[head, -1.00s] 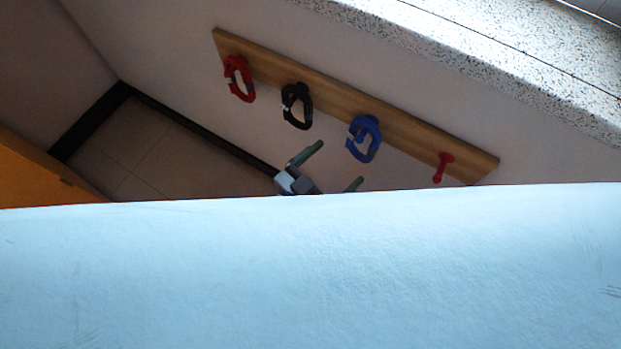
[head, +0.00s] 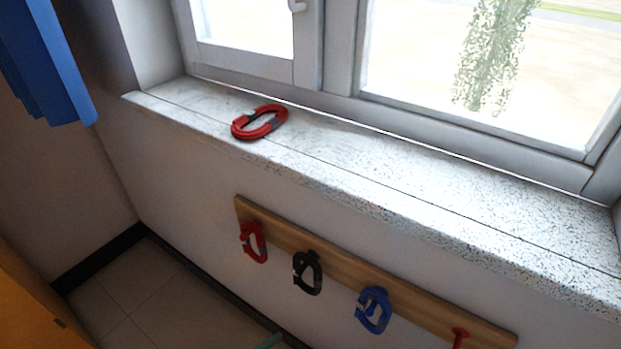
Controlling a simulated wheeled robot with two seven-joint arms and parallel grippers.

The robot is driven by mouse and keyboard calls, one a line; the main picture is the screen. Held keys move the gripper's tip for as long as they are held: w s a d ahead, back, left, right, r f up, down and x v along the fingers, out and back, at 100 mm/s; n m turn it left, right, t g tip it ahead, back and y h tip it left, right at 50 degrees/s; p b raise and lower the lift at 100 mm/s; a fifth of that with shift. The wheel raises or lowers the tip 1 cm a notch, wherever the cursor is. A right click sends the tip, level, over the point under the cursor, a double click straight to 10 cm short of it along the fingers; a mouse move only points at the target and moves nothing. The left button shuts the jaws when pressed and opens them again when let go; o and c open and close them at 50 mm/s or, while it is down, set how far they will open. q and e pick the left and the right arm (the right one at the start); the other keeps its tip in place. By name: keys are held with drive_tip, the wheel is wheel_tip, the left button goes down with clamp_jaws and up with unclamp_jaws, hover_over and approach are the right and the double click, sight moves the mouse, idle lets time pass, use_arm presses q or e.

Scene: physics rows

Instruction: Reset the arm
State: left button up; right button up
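My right gripper is not in view.
A wooden rack (head: 405,293) on the wall bears a red clip (head: 253,242), a black clip (head: 307,273), a blue clip (head: 373,310) and a bare red peg (head: 459,337). A red-and-grey ring (head: 259,122) lies on the speckled windowsill (head: 420,215). Blue cloth (head: 50,70) hangs upper left.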

use_arm(q)
drive_tip(key=a+f+n+g+y, duration=0.2)
drive_tip(key=a+f+y, duration=0.3)
drive_tip(key=a+f, duration=0.3)
drive_tip(key=s+a+f+n+g+y, duration=0.2)
drive_tip(key=s+a+f+g+y, duration=0.15)
drive_tip(key=s+a, duration=0.4)
drive_tip(key=s+a+f+n+g+y, duration=0.25)
drive_tip(key=s+a+f, duration=0.2)
drive_tip(key=a, duration=0.55)
drive_tip(key=s+d+r+g+p, duration=0.1)
drive_tip(key=s+r+p, duration=0.3)
drive_tip(key=s+p, duration=0.4)
drive_tip(key=s+d+r+h+p, duration=0.1)
drive_tip(key=s+d+r+p, duration=0.2)
drive_tip(key=p, duration=1.2)
drive_tip(key=s+r, duration=0.2)
drive_tip(key=s, duration=0.3)
drive_tip(key=shift+d+g+h, duration=0.25)
drive_tip(key=shift+g+h, duration=0.05)
drive_tip(key=shift+g, duration=0.1)
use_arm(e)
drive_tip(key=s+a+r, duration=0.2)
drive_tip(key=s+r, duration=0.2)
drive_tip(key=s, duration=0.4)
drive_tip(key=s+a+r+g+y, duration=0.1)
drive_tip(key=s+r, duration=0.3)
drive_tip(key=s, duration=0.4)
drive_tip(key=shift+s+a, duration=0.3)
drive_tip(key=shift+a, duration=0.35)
